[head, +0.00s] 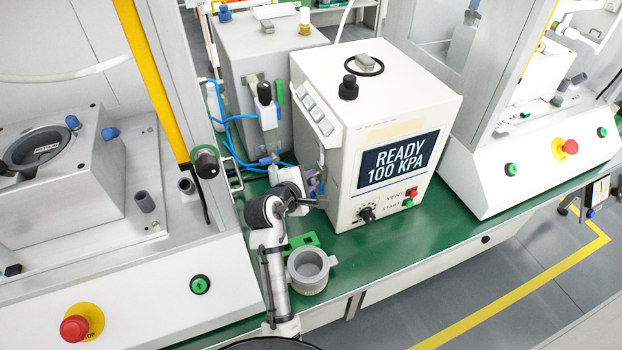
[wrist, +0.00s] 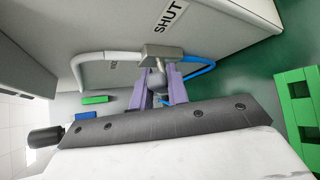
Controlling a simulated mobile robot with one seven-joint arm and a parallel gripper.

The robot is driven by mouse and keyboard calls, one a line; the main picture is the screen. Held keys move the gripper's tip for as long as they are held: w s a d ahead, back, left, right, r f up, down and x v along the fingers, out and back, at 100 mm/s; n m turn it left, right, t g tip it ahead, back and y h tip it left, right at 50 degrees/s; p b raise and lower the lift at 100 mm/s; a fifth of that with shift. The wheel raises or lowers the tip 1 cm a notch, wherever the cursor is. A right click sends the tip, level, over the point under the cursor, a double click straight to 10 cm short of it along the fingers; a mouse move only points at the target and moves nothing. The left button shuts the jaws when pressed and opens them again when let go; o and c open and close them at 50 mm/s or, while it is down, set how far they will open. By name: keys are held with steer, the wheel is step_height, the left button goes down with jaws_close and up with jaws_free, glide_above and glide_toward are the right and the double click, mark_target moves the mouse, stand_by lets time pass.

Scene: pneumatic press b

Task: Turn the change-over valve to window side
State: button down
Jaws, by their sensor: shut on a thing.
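The change-over valve (wrist: 162,52) is a small grey fitting on the side of the white tester box (head: 390,130). A white hose runs into it from the left and a blue hose leaves it to the right. My gripper (wrist: 160,78) has its purple fingers closed around the valve's grey knob or lever, which is partly hidden between them. In the head view my gripper (head: 316,188) reaches the box's left side, and the valve is mostly hidden there. A SHUT label (wrist: 172,15) is above the valve; another small label beside it is partly covered.
The box display (head: 398,160) reads READY 100 KPA. A grey ring-shaped cup (head: 308,268) and a green bracket (head: 302,241) sit by my forearm on the green bench (head: 420,250). Blue tubing (head: 228,130) and a grey box (head: 250,50) stand behind.

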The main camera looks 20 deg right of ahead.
steer(key=n+g, duration=0.1)
steer(key=w+r+g, duration=0.1)
steer(key=n+g, duration=0.1)
steer(key=g, duration=0.1)
steer(key=shift+w+r+n+y, duration=0.25)
steer(key=shift+w+n+y, duration=0.05)
steer(key=shift+w, duration=0.05)
steer(key=shift+w+a+r+n+g, duration=0.1)
steer(key=shift+w+n+g, duration=0.4)
steer(key=shift+g, duration=0.55)
steer(key=shift+w+n+g, duration=0.35)
steer(key=shift+n+g, duration=0.25)
steer(key=shift+g, duration=0.45)
steer(key=c, duration=1.4)
jaws_free()
steer(key=shift+o, duration=0.2)
